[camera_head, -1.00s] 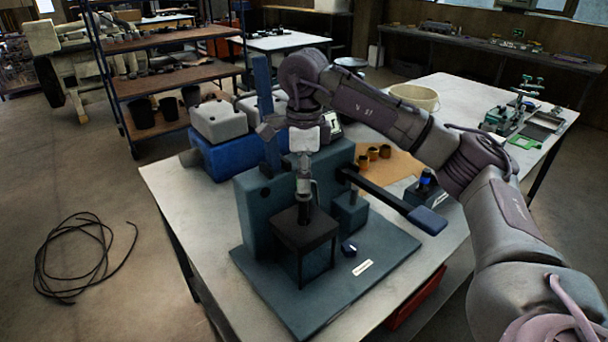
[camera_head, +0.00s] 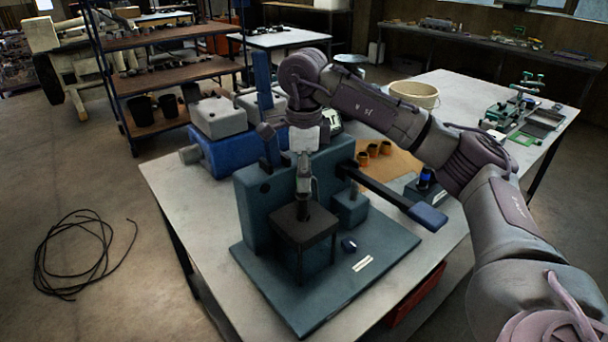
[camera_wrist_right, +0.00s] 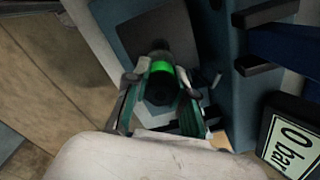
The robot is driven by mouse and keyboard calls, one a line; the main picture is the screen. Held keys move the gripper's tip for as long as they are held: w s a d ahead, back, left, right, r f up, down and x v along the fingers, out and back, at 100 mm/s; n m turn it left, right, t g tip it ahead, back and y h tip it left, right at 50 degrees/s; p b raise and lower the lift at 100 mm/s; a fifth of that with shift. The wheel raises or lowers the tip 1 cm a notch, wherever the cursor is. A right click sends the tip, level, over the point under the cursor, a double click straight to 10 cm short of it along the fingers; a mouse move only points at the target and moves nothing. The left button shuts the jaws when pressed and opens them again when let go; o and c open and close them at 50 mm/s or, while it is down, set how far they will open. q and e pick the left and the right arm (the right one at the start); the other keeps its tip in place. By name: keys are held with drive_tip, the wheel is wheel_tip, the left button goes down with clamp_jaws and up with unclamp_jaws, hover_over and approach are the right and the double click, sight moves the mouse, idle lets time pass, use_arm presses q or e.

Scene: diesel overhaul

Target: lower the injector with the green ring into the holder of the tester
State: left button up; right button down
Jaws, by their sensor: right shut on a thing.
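My right gripper (camera_head: 304,182) points down over the teal tester (camera_head: 262,215) and is shut on the injector with the green ring (camera_wrist_right: 161,69). In the head view the injector is upright; its dark lower part (camera_head: 303,207) shows just above the black-topped holder (camera_head: 290,229) and appears to enter it. How deep the tip sits is hidden. In the right wrist view the green ring shows between the two fingers (camera_wrist_right: 160,84), with the dark holder top (camera_wrist_right: 135,38) beyond it. My left gripper is not in view.
The tester's long lever (camera_head: 388,195) reaches out to the right of the holder. A display (camera_wrist_right: 292,140) reads 0 bar. A blue-ringed part (camera_head: 425,178) stands in a small block at the right. Orange cups (camera_head: 373,150) stand behind. The tester's base plate (camera_head: 375,250) is mostly clear in front.

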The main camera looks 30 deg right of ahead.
sight(304, 198)
drive_tip(key=shift+f+b, duration=0.95)
drive_tip(key=shift+f, duration=0.7)
drive_tip(key=shift+f+b, duration=0.8)
drive_tip(key=shift+f, duration=0.45)
drive_tip(key=c, duration=0.9)
unclamp_jaws()
drive_tip(key=o, duration=0.4)
